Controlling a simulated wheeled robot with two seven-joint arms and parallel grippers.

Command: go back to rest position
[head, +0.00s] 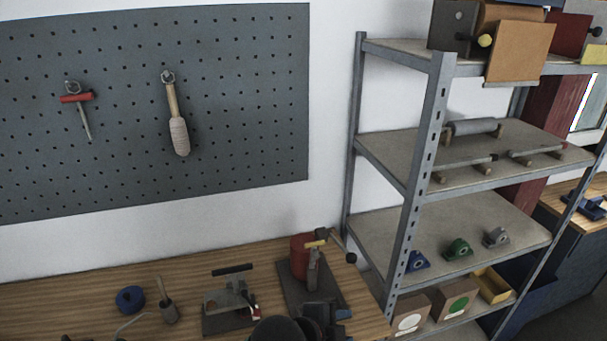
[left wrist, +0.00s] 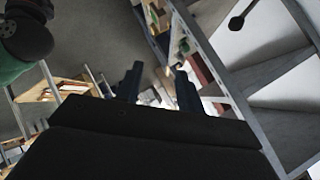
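My left gripper (head: 322,316) shows as dark shapes at the bottom edge of the head view, in front of the wooden workbench (head: 70,295). In the left wrist view its two dark fingers (left wrist: 157,82) stand apart, with nothing held between them. The gripper body fills the bottom of that view. My right gripper is in neither view.
A metal shelf rack (head: 436,130) stands right of the bench, holding pillow blocks (head: 458,249), rollers and boxes. A pegboard (head: 240,100) with two hanging tools is behind.

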